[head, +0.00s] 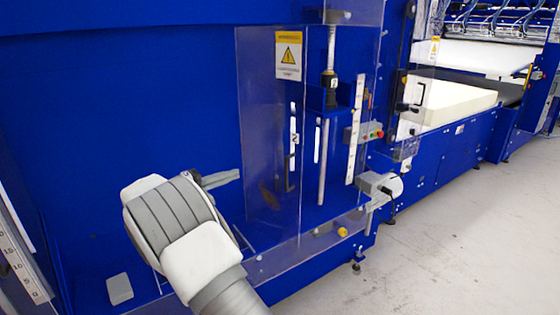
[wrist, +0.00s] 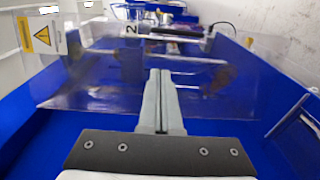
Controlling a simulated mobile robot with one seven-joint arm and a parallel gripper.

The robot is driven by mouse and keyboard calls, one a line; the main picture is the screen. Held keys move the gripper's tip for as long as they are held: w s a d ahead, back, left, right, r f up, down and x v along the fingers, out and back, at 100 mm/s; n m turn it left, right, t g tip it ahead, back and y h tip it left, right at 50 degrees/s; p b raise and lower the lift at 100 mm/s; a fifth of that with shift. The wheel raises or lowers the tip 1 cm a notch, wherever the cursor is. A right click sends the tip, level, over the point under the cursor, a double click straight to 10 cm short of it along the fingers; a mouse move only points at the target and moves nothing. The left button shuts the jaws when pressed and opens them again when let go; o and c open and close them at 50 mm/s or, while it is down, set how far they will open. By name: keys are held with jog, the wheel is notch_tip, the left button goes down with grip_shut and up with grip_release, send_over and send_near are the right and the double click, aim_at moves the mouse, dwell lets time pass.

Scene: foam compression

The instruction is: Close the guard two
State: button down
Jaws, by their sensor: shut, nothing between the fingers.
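Guard two is a clear panel (head: 262,110) with a yellow and white warning label (head: 289,55). It stands upright at the front left of a blue machine bay, at an angle to the bay. A dark vertical handle (head: 291,160) with a small "2" tag (head: 294,139) shows at its right side. In the wrist view the clear panel (wrist: 85,88) spans ahead, with its label at the upper left. My gripper (head: 236,174) is shut and empty, its fingertips close to the panel's left edge. In the wrist view the shut fingers (wrist: 160,75) point at the panel; I cannot tell whether they touch.
A black and steel column (head: 329,85) and a white scale (head: 356,130) stand in the bay. Further right are another clear guard (head: 418,90) and a cream foam block (head: 455,102). A grey block (head: 119,289) lies at the lower left. The floor at right is clear.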

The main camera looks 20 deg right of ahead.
jog(key=s+p+x, duration=0.2)
jog(key=x, duration=1)
jog(key=shift+d, duration=0.7)
jog(key=shift+w+d, duration=0.1)
jog(key=shift+d, duration=0.05)
